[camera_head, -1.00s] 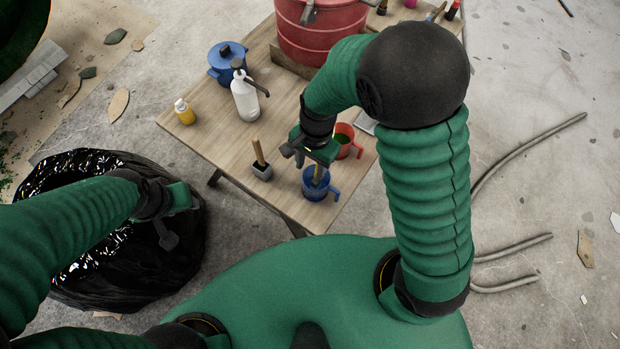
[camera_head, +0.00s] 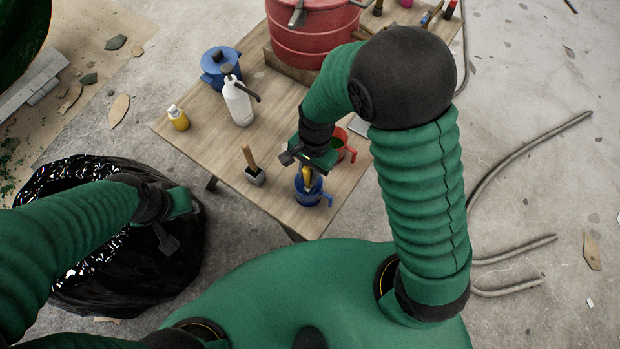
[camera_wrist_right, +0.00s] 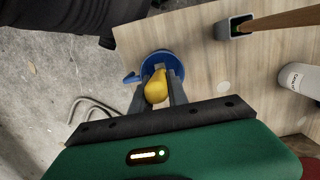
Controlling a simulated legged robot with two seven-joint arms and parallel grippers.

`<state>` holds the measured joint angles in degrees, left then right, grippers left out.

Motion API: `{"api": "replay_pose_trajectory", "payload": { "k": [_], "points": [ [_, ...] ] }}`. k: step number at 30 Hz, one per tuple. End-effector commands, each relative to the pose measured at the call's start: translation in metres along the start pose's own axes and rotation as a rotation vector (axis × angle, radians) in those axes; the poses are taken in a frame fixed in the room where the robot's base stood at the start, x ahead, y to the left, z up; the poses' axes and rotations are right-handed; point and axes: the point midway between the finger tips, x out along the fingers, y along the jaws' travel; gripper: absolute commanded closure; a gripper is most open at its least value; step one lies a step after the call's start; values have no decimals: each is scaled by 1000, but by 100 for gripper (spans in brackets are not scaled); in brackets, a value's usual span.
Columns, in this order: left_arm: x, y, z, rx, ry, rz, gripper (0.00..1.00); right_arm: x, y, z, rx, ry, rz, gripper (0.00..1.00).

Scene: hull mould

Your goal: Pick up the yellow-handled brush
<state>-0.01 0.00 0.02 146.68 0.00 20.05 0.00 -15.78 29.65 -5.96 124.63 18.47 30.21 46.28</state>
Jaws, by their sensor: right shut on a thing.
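The yellow handle of the brush (camera_head: 307,178) stands up out of a blue mug (camera_head: 308,196) near the table's front edge. My right gripper (camera_head: 305,170) is over the mug, shut on the yellow handle. The right wrist view shows the handle (camera_wrist_right: 156,87) between the two fingers, with the blue mug (camera_wrist_right: 161,62) beyond it. The brush's lower end is hidden in or behind the mug. My left gripper (camera_head: 172,222) hangs over the black bag at the left; whether its jaws are open is unclear.
On the table (camera_head: 215,150) are a wooden-handled tool in a grey block (camera_head: 254,172), a white spray bottle (camera_head: 238,102), a yellow bottle (camera_head: 178,118), a blue pot (camera_head: 220,66) and a red mug (camera_head: 342,145). A red drum (camera_head: 315,40) stands behind. The black bag (camera_head: 150,265) is at left.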

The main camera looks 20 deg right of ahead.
Motion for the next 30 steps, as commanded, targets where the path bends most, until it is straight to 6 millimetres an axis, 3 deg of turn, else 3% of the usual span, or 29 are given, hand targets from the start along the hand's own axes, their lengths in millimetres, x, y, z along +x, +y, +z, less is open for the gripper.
{"api": "replay_pose_trajectory", "payload": {
  "k": [8,14,24,30],
  "points": [
    [-5,0,-1,0,0,0,59,-13,0,2,-1,2,4,100],
    [-18,0,-4,-1,0,0,59,-56,-1,7,-2,4,-2,100],
    [-40,0,-9,0,0,0,59,-145,-1,18,-2,2,-2,100],
    [-44,0,-10,0,0,0,59,-174,-1,22,-1,1,1,100]
  ]
}}
